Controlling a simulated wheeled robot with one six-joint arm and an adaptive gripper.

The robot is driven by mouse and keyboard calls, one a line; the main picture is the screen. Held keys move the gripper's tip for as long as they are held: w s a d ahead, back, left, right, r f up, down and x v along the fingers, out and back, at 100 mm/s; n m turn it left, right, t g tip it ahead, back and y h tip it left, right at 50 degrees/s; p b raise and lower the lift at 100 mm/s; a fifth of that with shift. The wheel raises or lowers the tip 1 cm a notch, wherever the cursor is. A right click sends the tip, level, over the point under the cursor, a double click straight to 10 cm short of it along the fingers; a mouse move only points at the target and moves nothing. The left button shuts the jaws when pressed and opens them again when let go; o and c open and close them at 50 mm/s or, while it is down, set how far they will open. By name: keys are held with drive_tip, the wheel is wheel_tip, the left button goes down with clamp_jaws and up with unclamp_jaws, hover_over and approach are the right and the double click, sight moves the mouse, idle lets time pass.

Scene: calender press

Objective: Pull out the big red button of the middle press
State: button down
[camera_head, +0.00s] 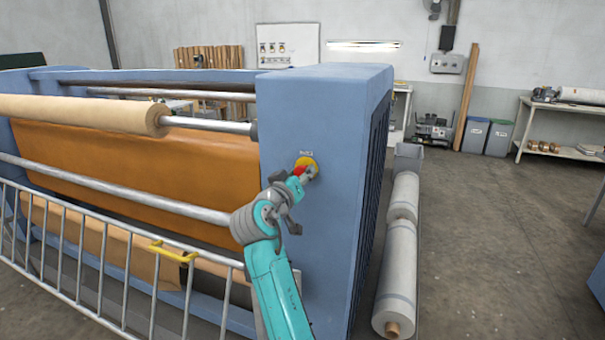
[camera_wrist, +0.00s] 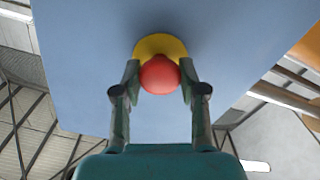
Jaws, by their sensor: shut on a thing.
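The big red button (camera_wrist: 159,76) sits on a round yellow plate (camera_wrist: 161,46) on the blue end housing of the press (camera_head: 312,110). In the head view the red button (camera_head: 300,171) shows only in part, behind my gripper (camera_head: 305,176). In the wrist view my gripper (camera_wrist: 159,82) has one finger on each side of the red button, shut on it. The button's far side and its stem are hidden.
A metal railing (camera_head: 103,250) with a yellow handle (camera_head: 172,250) stands in front of the press rollers at the left. Wrapped rolls (camera_head: 398,270) lie on the floor right of the housing.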

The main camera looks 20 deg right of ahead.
drive_tip(key=c, duration=0.6)
unclamp_jaws()
drive_tip(key=shift+s+a, duration=0.1)
drive_tip(key=v, duration=1.2)
